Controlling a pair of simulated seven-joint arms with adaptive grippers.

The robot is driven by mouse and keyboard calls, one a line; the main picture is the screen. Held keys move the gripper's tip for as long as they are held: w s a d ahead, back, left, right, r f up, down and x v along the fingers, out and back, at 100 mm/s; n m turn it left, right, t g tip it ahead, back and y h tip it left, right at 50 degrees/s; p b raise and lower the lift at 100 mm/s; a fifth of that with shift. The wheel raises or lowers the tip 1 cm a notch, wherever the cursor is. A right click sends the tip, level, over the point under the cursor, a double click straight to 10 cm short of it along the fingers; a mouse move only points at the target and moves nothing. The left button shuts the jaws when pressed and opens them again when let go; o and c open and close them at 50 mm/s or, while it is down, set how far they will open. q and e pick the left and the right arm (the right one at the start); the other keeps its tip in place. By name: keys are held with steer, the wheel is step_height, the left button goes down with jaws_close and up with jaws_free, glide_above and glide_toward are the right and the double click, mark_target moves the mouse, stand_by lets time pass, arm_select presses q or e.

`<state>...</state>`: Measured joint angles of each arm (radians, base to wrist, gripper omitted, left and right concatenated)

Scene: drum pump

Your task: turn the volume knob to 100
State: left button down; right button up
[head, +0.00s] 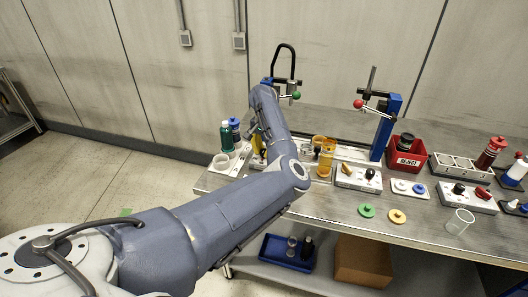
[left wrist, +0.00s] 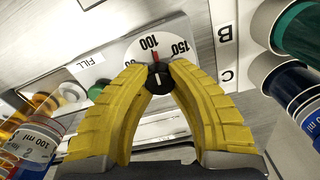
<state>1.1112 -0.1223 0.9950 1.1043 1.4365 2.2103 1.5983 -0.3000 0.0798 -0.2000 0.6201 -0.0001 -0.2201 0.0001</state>
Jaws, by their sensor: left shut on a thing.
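My left gripper (left wrist: 158,72) is shut on the knob, with a yellow finger on each side. In the head view my left arm hides the knob and dial; my yellow fingers (head: 257,143) show partly. My right gripper is not in view.
A FILL label (left wrist: 93,60) and a green button (left wrist: 97,92) are left of the dial. On the bench are an orange vessel (head: 325,158), a red bin (head: 405,160) and a clear cup (head: 460,221).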

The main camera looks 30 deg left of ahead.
mark_target(264, 151)
arm_select(q)
steer(key=shift+n, duration=0.7)
steer(key=c, duration=1.1)
jaws_free()
steer(key=shift+o, duration=0.2)
steer(key=shift+r, duration=0.1)
step_height(264, 151, up, 12)
steer(key=shift+a, duration=0.1)
